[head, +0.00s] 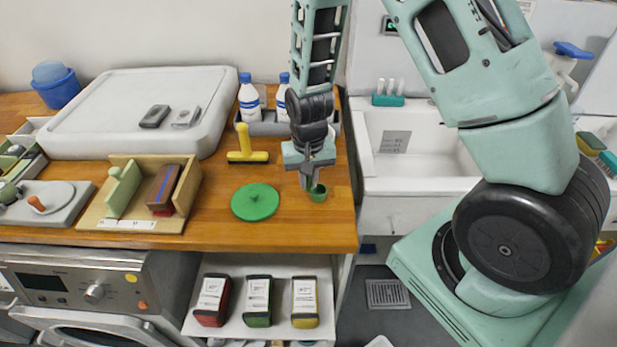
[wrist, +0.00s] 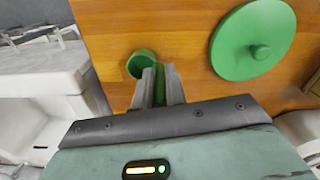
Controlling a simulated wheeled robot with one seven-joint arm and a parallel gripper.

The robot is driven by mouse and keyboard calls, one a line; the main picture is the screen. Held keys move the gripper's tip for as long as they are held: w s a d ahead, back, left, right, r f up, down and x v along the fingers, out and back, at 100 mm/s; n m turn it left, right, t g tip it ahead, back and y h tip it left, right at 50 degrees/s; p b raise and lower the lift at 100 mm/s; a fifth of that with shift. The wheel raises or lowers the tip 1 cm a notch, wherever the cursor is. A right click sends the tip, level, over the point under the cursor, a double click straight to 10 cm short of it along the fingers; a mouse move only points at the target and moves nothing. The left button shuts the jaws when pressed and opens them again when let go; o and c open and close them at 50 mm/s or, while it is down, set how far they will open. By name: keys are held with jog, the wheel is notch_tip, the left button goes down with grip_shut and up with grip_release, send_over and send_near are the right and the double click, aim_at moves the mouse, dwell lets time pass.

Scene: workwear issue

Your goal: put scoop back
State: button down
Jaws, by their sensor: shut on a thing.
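My gripper (head: 307,182) points down over the right end of the wooden worktop, with its jaws shut on the green scoop (head: 318,194). In the wrist view the scoop's round cup (wrist: 141,64) shows just beyond the fingertips (wrist: 160,88), and a green strip, likely its handle, runs between the fingers. I cannot tell whether the cup touches the wood or hangs just above it. A round green lid (head: 255,202) with a knob lies flat on the worktop to the left of the scoop; it also shows in the wrist view (wrist: 253,40).
A yellow squeegee-like tool (head: 248,156) and a wooden divided holder (head: 118,222) stand left. Bottles (head: 249,98) stand in a grey tray behind. Red, green and yellow labelled boxes (head: 258,300) sit on a shelf below. A white sink (head: 420,150) is right.

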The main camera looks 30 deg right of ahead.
jog(key=c, duration=1.4)
grip_release()
jog(key=shift+c, duration=0.2)
notch_tip(320, 180, up, 12)
jog(key=shift+f+b, duration=0.1)
jog(key=shift+b, duration=0.8)
jog(key=s+a+r+n, duration=0.3)
jog(key=s+a+n, duration=0.3)
jog(key=s+a, duration=0.2)
jog(key=s+a+r+n, duration=0.3)
jog(key=s+a+n, duration=0.3)
jog(key=s, duration=0.7)
jog(key=shift+a+r+y, duration=0.2)
jog(key=shift+a+y, duration=0.1)
jog(key=shift+a, duration=0.65)
